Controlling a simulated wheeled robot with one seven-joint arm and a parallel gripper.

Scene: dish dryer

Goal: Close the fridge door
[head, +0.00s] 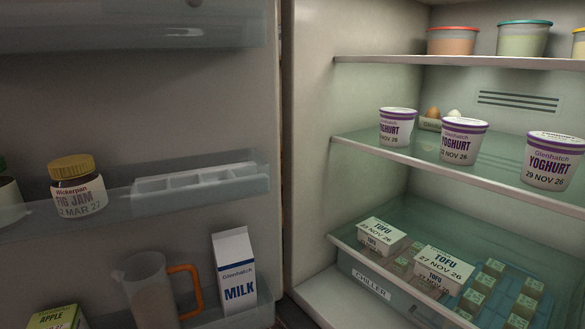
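The fridge door (215,110) fills the left of the head view. It stands wide open, with its inner side and shelves facing me. The fridge body (312,130) is on the right, its lit inside fully exposed. The hinge side is near the middle of the view, where a narrow dark gap runs between door and body. The door's free edge is outside the picture. My gripper is not in view.
Door shelves hold a fig jam jar (77,190), a milk carton (235,270) and a jug (150,290) with an orange handle. Inside are yoghurt tubs (463,141), lidded containers (523,38) and a chiller drawer (372,285) with tofu packs (443,268).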

